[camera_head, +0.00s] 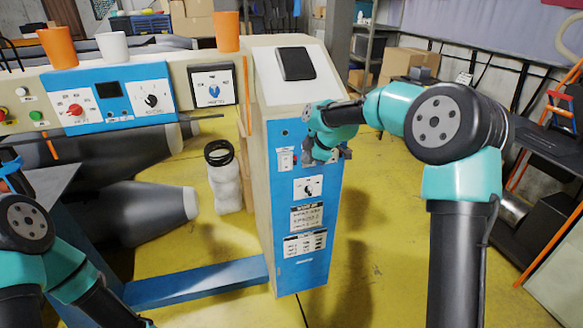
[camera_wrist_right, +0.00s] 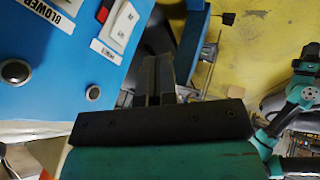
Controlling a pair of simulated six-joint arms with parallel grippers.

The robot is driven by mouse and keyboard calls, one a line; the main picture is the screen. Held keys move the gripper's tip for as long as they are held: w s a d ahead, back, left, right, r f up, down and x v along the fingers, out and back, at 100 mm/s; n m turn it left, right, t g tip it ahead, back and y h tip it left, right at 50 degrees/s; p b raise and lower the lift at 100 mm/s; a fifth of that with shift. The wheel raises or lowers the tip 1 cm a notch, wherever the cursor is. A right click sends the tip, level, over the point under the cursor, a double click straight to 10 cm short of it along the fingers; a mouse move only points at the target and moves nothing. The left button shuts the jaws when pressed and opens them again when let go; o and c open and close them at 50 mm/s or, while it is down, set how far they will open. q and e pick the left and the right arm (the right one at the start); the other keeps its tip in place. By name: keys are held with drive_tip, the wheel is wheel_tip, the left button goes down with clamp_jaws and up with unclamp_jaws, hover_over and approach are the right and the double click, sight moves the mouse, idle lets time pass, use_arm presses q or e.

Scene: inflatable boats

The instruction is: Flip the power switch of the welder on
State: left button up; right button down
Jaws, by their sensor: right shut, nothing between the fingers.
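The welder (camera_head: 264,112) is a tall cream cabinet with a blue front panel, right of the middle in the head view. Its small white power switch (camera_head: 286,159) is on the upper left of that panel; it also shows as a white rocker (camera_wrist_right: 119,28) in a light plate in the right wrist view. I cannot tell its position. My right gripper (camera_head: 322,156) is at the front panel, just right of the switch. In the right wrist view its fingers (camera_wrist_right: 158,72) are shut and empty, beside the switch and apart from it in the picture. My left gripper is out of view.
A dark rotary knob (camera_head: 309,188) and labels are below the switch. A control panel with knobs (camera_head: 112,97) extends left. Orange and white cups (camera_head: 113,46) stand on top. A white canister (camera_head: 224,178) and grey boat tubes (camera_head: 147,212) are left. Yellow floor is clear in front.

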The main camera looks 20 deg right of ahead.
sight(289, 168)
drive_tip(key=x, duration=0.4)
drive_tip(key=w+x, duration=0.1)
drive_tip(key=x, duration=0.2)
drive_tip(key=w+r+x, duration=0.1)
drive_tip(key=x, duration=0.3)
drive_tip(key=shift+w+d+f, duration=0.15)
drive_tip(key=shift+w+f, duration=0.1)
drive_tip(key=shift+f, duration=0.05)
drive_tip(key=shift+w, duration=0.5)
